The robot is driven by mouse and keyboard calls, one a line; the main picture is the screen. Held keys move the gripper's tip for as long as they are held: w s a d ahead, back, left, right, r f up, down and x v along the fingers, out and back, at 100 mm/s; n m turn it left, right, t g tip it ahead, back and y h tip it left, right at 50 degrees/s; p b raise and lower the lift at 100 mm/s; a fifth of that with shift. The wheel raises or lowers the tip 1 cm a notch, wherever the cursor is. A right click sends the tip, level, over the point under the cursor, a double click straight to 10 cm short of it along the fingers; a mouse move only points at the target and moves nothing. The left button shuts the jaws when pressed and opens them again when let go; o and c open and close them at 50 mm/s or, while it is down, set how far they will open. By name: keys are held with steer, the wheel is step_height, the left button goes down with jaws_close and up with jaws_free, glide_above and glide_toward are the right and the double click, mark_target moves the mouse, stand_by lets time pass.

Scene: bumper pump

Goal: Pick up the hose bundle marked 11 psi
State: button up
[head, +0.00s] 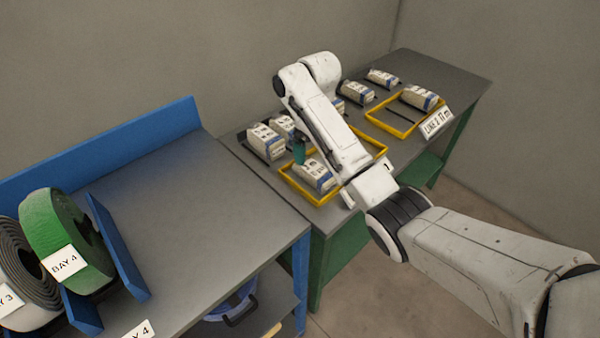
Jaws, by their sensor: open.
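No psi marking is readable in the head view, so I cannot tell which item is marked 11 psi. Several cream-and-blue packs with small printed labels lie on the far grey-topped bench; one pack (264,142) is at its left end. Another pack (315,177) lies inside the near yellow frame (298,188). My gripper (299,154) hangs just above and left of that pack, its teal fingertips partly hidden by my arm. It is open with nothing seen in it; I cannot tell whether it touches a pack.
A pack (420,97) lies in the far yellow frame (388,129), near a line sign (437,122). More packs (357,93) lie behind, some partly covered by my arm. The blue-edged bench (190,190) holds a green coil (58,222) labelled BAY 4 and a grey coil (22,265); its middle is clear.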

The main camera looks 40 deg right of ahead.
steer(key=shift+w+d+r, duration=0.25)
steer(key=shift+w+d, duration=0.2)
steer(key=shift+d, duration=0.1)
glide_above(315, 168)
steer(key=f, duration=0.5)
steer(key=shift+w+a, duration=0.2)
steer(key=shift+w, duration=0.1)
steer(key=shift+s+d+f+p, duration=0.1)
steer(key=shift+s+f+p, duration=0.1)
steer(key=shift+f, duration=1.1)
steer(key=shift+s+f+p, duration=0.1)
steer(key=shift+f+p, duration=0.05)
steer(key=shift+f, duration=1.15)
steer(key=c, duration=1.2)
steer(key=shift+c, duration=0.5)
steer(key=shift+r, duration=0.1)
